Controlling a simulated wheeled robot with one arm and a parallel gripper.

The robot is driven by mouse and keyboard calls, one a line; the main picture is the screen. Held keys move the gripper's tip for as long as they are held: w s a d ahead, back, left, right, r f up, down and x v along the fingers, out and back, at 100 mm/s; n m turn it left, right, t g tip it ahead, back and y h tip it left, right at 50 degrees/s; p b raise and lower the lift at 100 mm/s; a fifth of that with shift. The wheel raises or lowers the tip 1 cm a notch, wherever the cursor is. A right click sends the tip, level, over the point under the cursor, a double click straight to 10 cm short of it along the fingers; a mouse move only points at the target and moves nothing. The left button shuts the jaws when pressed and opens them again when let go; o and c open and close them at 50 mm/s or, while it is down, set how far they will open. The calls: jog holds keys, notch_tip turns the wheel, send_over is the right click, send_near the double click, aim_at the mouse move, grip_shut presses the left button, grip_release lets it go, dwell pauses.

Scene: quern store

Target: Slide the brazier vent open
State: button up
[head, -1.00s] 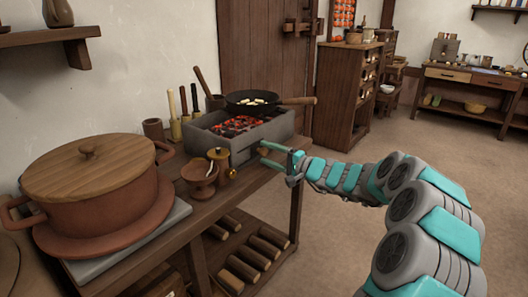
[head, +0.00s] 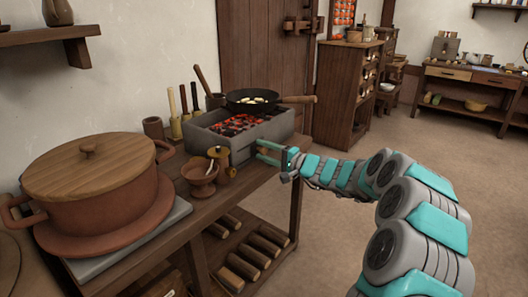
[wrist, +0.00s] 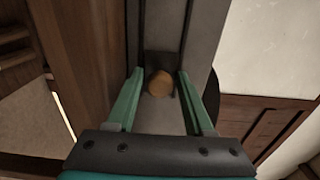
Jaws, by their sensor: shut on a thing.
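The brazier (head: 208,141) is a grey open box of glowing coals on the wooden bench. Its side faces my gripper (head: 257,150), which reaches it from the right. In the wrist view, a round wooden knob (wrist: 159,83) sits on the brazier's grey side (wrist: 160,35), between the two green fingers of my gripper (wrist: 160,74). My gripper is shut on this knob, one finger on each side. The fingers hide the knob in the head view. How far the vent stands open cannot be made out.
A black pan (head: 252,100) rests over the coals. A large lidded pot (head: 95,195) fills the bench's left. The floor right of the bench is clear.

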aim_at(245, 154)
grip_shut()
jog(key=shift+f, duration=0.1)
jog(key=shift+s+a+f+b, duration=0.2)
jog(key=shift+s+a+b, duration=0.2)
jog(key=shift+b, duration=0.65)
jog(key=s+a+b, duration=0.1)
jog(key=s+b, duration=0.1)
jog(key=b, duration=0.1)
jog(key=shift+s+a, duration=0.1)
jog(key=shift+a, duration=0.25)
jog(key=shift+s+a+r+b, duration=0.15)
jog(key=shift+s+a+b, duration=0.35)
jog(key=shift+b, duration=0.45)
jog(key=shift+s, duration=0.1)
jog(key=o, duration=0.9)
grip_release()
jog(key=shift+o, duration=0.2)
jog(key=shift+d+r, duration=0.1)
